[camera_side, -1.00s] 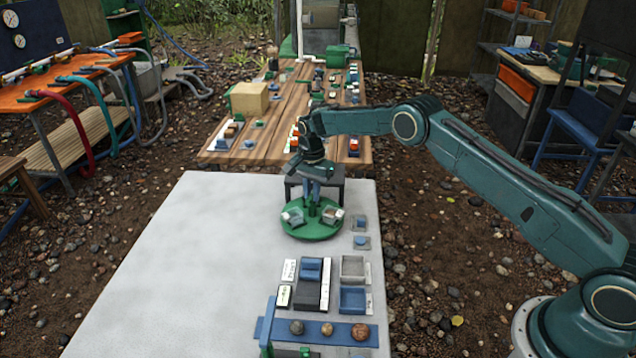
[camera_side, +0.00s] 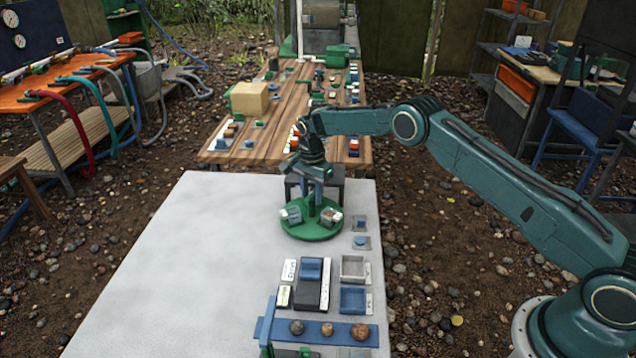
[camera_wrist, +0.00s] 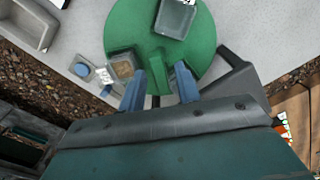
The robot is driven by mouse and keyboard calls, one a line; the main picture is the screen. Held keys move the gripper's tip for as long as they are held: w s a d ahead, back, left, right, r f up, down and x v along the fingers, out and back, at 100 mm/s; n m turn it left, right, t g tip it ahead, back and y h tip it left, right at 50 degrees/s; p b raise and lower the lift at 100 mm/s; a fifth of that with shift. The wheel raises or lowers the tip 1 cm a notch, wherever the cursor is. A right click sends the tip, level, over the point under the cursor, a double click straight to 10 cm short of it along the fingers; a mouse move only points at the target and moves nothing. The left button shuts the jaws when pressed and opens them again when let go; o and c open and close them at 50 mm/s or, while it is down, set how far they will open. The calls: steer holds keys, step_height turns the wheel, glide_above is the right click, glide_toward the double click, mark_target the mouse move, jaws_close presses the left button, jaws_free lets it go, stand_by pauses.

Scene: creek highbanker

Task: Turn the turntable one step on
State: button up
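In the wrist view one grey tray-like cup (camera_wrist: 175,17) is at the top and one with brown contents (camera_wrist: 123,66) at the left.
Two small pads with blue pieces (camera_side: 361,242) lie right of the turntable. A dark stand (camera_side: 350,192) is just behind it. Nearer are blue and grey trays (camera_side: 353,300) and a blue rail (camera_side: 310,329) with round stones. The table's left side is clear.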

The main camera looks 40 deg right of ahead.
steer(key=shift+r, duration=0.15)
steer(key=shift+r, duration=3.35)
steer(key=shift+r, duration=0.2)
steer(key=s+r+n+t, duration=0.1)
steer(key=s+r+n, duration=0.3)
steer(key=s+r, duration=0.7)
steer(key=s+r+n+t, duration=0.25)
steer(key=s+r, duration=0.55)
steer(key=r, duration=0.7)
steer(key=s+a+f+n+t, duration=0.1)
steer(key=s+n, duration=0.7)
steer(key=s, duration=2)
steer(key=shift+f+t, duration=0.55)
steer(key=shift+f, duration=0.05)
